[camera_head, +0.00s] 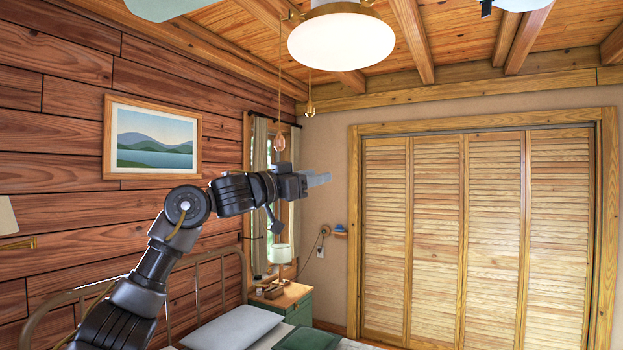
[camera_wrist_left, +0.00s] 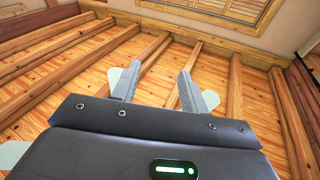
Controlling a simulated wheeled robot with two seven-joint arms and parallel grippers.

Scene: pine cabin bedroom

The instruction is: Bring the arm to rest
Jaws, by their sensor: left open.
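My left arm comes in from the left in the head view, raised and bent over the bed. Its gripper (camera_head: 318,179) points to the right at about mid-height of the picture. In the left wrist view the gripper (camera_wrist_left: 157,78) has its two grey fingers apart with nothing between them. Behind the fingers in that view is the plank ceiling (camera_wrist_left: 90,85). My right gripper is in neither view.
A ceiling fan light (camera_head: 342,40) has two hanging pull chains; one chain's wooden knob (camera_head: 280,142) appears just above the left wrist. Below are a bed with a pillow (camera_head: 232,328) and a green nightstand (camera_head: 300,314) with a lamp (camera_head: 281,254). Louvred closet doors (camera_head: 436,240) stand right.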

